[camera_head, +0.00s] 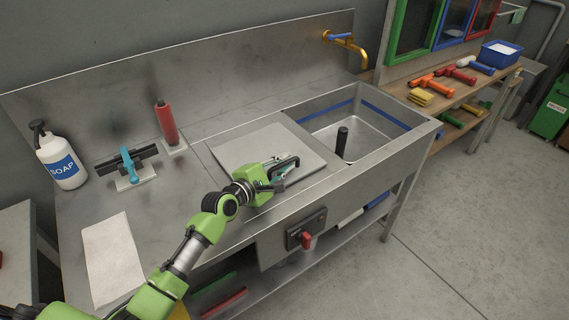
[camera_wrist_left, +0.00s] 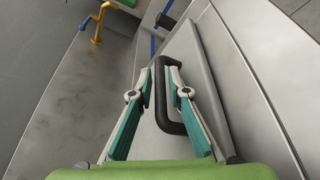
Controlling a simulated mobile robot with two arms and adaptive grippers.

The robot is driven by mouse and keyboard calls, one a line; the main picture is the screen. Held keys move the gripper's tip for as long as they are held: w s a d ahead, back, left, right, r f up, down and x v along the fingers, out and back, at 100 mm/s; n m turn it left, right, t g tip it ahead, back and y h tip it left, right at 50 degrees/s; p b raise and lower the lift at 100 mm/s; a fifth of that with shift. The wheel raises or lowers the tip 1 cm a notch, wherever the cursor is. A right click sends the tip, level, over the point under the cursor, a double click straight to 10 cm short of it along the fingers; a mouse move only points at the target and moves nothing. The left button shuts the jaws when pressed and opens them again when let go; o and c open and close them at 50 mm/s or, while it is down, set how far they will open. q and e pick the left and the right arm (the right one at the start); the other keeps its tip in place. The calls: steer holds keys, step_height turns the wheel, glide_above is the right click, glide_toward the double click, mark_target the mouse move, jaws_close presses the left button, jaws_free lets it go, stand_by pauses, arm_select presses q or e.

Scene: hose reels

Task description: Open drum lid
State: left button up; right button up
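A flat grey metal lid (camera_head: 245,148) lies on the counter left of the open sink basin, with a black U-shaped handle (camera_head: 293,161) near its right side. In the left wrist view the lid (camera_wrist_left: 190,55) fills the middle and the handle (camera_wrist_left: 190,131) stands out dark. My left gripper (camera_head: 283,166) is at the handle. Its two teal fingers (camera_wrist_left: 162,82) lie on either side of one handle bar, tips close to it; whether they press on it I cannot tell. The lid looks level. No drum is clearly seen. My right gripper is not in view.
The open sink basin (camera_head: 362,136) holds a black upright post (camera_head: 341,142). A brass tap (camera_head: 346,43) rises behind. A soap bottle (camera_head: 61,158), a blue-handled squeegee (camera_head: 129,166) and a red-handled tool (camera_head: 166,123) stand at the left. A red-knobbed switch (camera_head: 307,238) is on the front.

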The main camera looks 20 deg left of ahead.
arm_select(q)
jaws_close()
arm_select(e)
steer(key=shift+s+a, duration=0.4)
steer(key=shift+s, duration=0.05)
